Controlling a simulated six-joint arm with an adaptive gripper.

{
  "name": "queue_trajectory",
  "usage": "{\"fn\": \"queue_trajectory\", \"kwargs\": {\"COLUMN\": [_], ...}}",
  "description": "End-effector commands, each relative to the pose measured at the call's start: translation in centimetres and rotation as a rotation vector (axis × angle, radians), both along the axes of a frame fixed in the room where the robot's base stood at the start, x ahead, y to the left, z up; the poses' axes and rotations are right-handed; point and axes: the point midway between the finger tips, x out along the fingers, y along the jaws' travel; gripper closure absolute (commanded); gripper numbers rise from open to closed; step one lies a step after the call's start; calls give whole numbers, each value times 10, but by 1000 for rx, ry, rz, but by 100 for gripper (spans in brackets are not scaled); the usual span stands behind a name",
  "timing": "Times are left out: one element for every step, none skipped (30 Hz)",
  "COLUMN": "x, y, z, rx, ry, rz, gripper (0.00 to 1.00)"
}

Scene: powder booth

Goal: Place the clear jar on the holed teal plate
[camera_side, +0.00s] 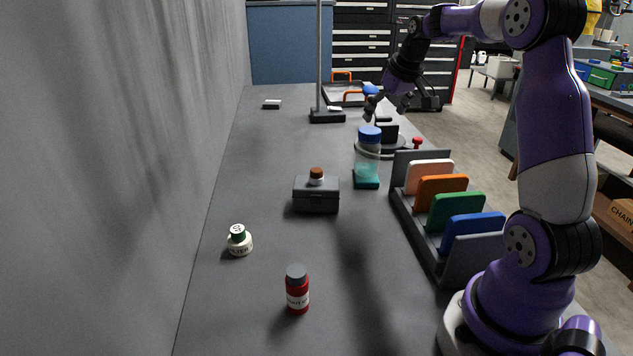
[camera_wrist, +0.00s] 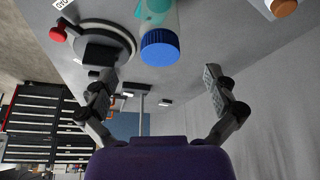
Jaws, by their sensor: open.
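The clear jar (camera_side: 368,148) has a blue lid and stands upright at the middle of the bench. The teal plate (camera_side: 366,181) shows at its foot, mostly covered by the jar; its holes cannot be made out. The jar appears to stand on the plate, but its exact seating is hidden. In the wrist view the jar's lid (camera_wrist: 160,47) is at the top centre, with the teal plate (camera_wrist: 154,8) behind it, cut by the frame edge. My gripper (camera_side: 386,107) is open and empty, beyond and above the jar. Its spread fingers also show in the wrist view (camera_wrist: 156,77), apart from the jar.
A round grey base (camera_side: 382,149) with a red knob (camera_side: 417,142) is just behind the jar. A rack (camera_side: 432,225) of coloured plates stands to the right. A grey box (camera_side: 316,195), red bottle (camera_side: 297,290) and white bottle (camera_side: 239,241) stand left and front. A pole stand (camera_side: 327,116) is behind.

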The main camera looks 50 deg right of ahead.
Motion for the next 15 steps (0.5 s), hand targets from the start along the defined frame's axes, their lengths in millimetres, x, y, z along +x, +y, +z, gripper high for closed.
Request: {"fn": "queue_trajectory", "kwargs": {"x": [0, 0, 0, 0, -1, -4, -8, -13, -23, -32, -41, -54, -64, -74, -87], "y": [6, 13, 26, 39, 55, 78, 97, 117, 143, 161, 178, 198, 211, 222, 234], "z": [5, 9, 15, 19, 24, 30, 34, 38, 41, 42, 42, 41, 39, 36, 32], "rx": [-2, -4, -6, -9, -10, -13, -15, -17, -19, -19, -21, -22, -22, -23, -22], "ry": [-2, -5, -7, -10, -13, -18, -23, -28, -35, -40, -46, -54, -60, -65, -72], "rz": [8, 17, 32, 48, 66, 91, 114, 138, 171, 193, 218, 247, 267, 286, 312], "gripper": [0, 0, 0, 0, 0, 0, 0, 0, 0, 0, 0, 0, 0, 0, 0]}}
